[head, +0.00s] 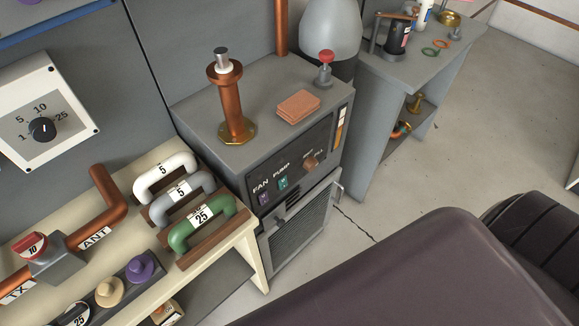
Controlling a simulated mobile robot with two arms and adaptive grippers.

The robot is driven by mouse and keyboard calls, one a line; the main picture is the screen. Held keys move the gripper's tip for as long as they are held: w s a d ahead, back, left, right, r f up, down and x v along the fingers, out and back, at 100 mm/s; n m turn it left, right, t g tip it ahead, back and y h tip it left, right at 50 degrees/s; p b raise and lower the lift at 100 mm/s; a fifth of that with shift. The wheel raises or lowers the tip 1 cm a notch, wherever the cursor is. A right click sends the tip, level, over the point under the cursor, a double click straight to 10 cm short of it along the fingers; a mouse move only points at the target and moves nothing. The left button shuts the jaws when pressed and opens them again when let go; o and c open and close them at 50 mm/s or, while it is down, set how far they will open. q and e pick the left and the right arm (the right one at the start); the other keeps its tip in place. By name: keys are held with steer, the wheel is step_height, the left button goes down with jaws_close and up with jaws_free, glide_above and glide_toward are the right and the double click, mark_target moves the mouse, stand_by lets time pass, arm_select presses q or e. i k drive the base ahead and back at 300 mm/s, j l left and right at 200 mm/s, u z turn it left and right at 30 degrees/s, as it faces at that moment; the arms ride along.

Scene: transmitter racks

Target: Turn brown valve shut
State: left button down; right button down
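A grey cabinet (220,105) stands in the middle of the head view. On its dark front panel is a brown knob-like valve (310,161), to the right of the FAN switch (264,198) and the PUMP switch (283,183). Small lettering sits above the brown valve, too small to read surely. I cannot tell how far it is turned. A copper pipe fitting (235,105) on a brass flange stands upright on the cabinet top. Neither of my grippers is in view, and nothing is seen touching the valve.
A cream bench (208,263) with several handles and plugs stands at left. A red-topped post (325,68) and an orange pad (298,107) sit on the cabinet. A large dark rounded surface (400,270) fills the lower right. Floor (480,130) is open at right.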

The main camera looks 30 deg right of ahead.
mark_target(310, 163)
steer(key=z, duration=1.05)
steer(key=i+j+z, duration=0.2)
steer(key=i, duration=0.15)
